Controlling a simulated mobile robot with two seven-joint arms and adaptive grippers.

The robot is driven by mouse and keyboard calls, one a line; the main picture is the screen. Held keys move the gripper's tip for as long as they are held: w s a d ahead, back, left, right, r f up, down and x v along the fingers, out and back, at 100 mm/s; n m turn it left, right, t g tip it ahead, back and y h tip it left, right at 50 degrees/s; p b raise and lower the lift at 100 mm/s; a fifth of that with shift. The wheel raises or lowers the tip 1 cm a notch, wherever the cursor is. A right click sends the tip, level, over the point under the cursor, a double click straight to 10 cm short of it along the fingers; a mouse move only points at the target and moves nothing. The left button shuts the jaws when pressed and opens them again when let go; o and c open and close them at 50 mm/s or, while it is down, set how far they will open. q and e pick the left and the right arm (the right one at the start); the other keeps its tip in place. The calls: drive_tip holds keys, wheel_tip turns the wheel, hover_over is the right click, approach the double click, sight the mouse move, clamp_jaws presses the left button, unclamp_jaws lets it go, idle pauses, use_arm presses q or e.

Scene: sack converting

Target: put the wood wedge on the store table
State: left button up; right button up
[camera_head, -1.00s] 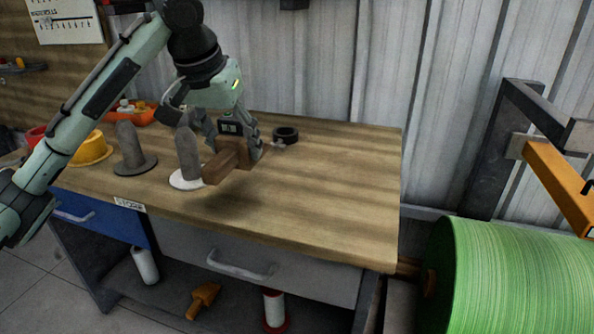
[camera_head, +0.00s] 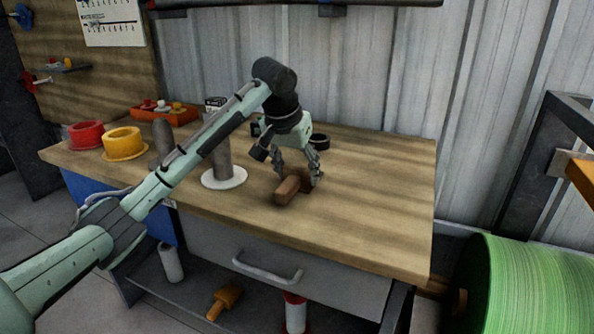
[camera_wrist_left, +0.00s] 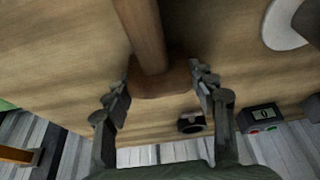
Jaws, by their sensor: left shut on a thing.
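The wood wedge (camera_head: 288,189) is a brown wooden piece with a long arm toward the table's front. My left gripper (camera_head: 298,178) is shut on its wider back part. In the left wrist view, the wedge (camera_wrist_left: 146,38) sits between my two fingers (camera_wrist_left: 163,84), its long part running to the top edge. It is over the store table (camera_head: 370,205), a wooden top with drawers, right of the white disc. It is low and close to the tabletop; I cannot tell whether it touches. My right gripper is not in view.
A grey post on a white disc (camera_head: 236,181) stands left of the wedge. A yellow spool (camera_head: 123,141), red spool (camera_head: 86,133) and orange tray (camera_head: 178,117) are at the left. The tabletop's right side is clear. A green roll (camera_head: 530,295) stands beyond it.

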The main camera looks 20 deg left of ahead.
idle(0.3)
use_arm(q)
drive_tip(key=o, duration=1.3)
drive_tip(key=shift+o, duration=0.2)
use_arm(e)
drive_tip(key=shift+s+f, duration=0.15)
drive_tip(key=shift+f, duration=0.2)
